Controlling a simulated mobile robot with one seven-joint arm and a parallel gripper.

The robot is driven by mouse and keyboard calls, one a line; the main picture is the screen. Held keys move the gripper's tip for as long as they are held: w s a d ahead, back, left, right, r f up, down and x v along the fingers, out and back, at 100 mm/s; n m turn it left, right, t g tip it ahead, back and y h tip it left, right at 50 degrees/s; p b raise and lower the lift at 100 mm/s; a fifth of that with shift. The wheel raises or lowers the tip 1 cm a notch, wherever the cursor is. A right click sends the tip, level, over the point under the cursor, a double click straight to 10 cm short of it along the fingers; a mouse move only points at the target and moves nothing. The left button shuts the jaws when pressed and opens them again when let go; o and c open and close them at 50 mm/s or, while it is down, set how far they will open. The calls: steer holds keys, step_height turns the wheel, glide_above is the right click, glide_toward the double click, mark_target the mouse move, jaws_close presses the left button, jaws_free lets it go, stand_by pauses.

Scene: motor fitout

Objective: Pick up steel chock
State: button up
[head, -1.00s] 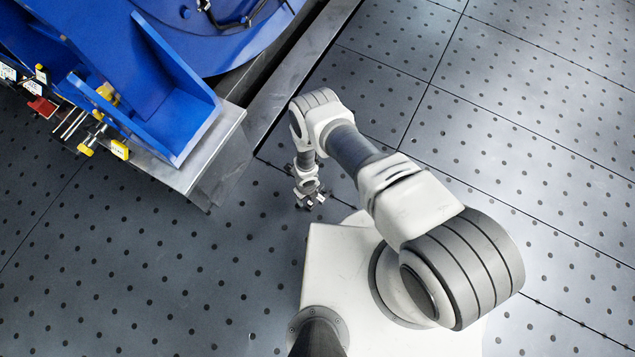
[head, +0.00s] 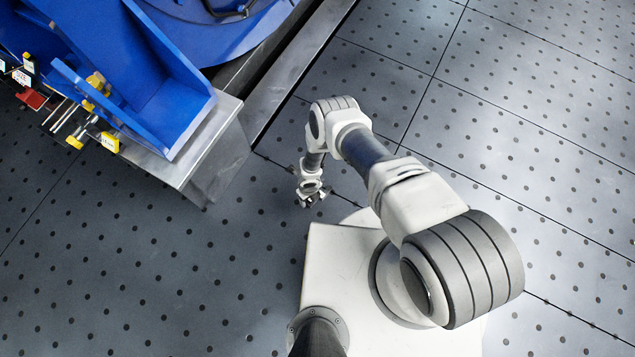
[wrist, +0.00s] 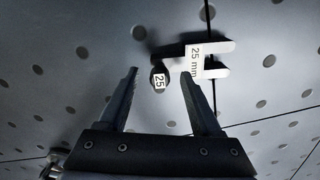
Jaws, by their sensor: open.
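A light steel forked piece (wrist: 213,58) with a "25 mm" label shows in the wrist view, just beyond my fingertips on the right. In the head view my gripper (head: 311,195) hangs over the floor, right of the blue frame's steel base. The forked piece cannot be made out there.
A blue machine frame (head: 150,75) stands on a steel base (head: 213,150) at upper left. Yellow-knobbed fittings (head: 93,125) and a red part (head: 33,98) sit on its left side. The perforated floor (head: 130,270) is open at lower left and on the right.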

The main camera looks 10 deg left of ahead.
steer(key=shift+c, duration=0.3)
jaws_close()
stand_by(1.1)
